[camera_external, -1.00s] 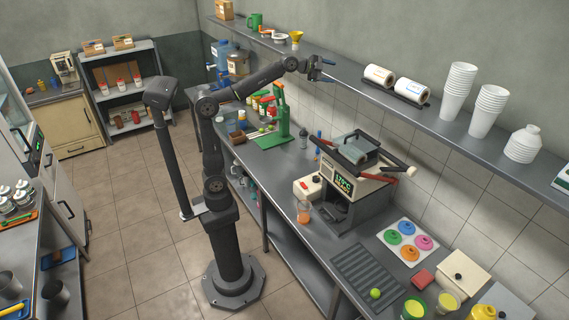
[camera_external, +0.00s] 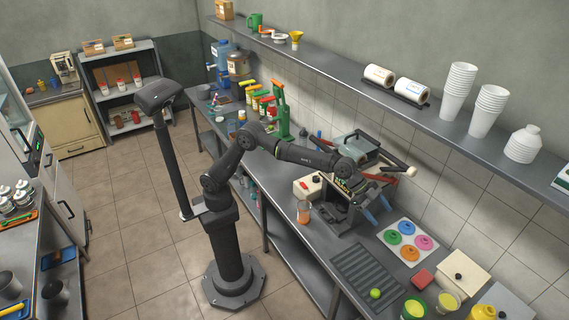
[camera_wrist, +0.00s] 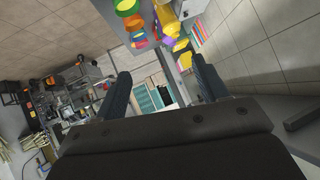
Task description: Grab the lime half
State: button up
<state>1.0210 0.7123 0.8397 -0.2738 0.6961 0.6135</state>
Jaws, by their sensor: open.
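A small round lime-green piece (camera_external: 376,293) lies at the front end of the dark ribbed drain mat (camera_external: 366,270) on the counter. It looks like the lime, but I cannot tell whether it is a half or whole. My gripper (camera_external: 377,208) is open and empty, above the counter beside the press machine, behind the lime and well apart from it. In the wrist view my gripper's (camera_wrist: 160,78) two fingers are spread with nothing between them. I cannot make out the lime in the wrist view.
The press machine (camera_external: 338,213) stands close to my gripper. A glass of orange juice (camera_external: 303,212) stands left. A shelf (camera_external: 400,88) runs above.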

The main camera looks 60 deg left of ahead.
jog(key=s+d+f+n+g+y, duration=0.1)
jog(key=s+f+y, duration=0.1)
jog(key=f, duration=1)
jog(key=s+d+f+g+y, duration=0.1)
jog(key=s+d+f+y, duration=0.1)
jog(key=f, duration=0.9)
send_near(375, 291)
jog(key=x, duration=0.3)
jog(key=shift+w+f, duration=0.15)
jog(key=shift+w, duration=0.1)
jog(key=shift+x, duration=2.95)
jog(key=shift+s, duration=0.15)
jog(key=c, duration=1.1)
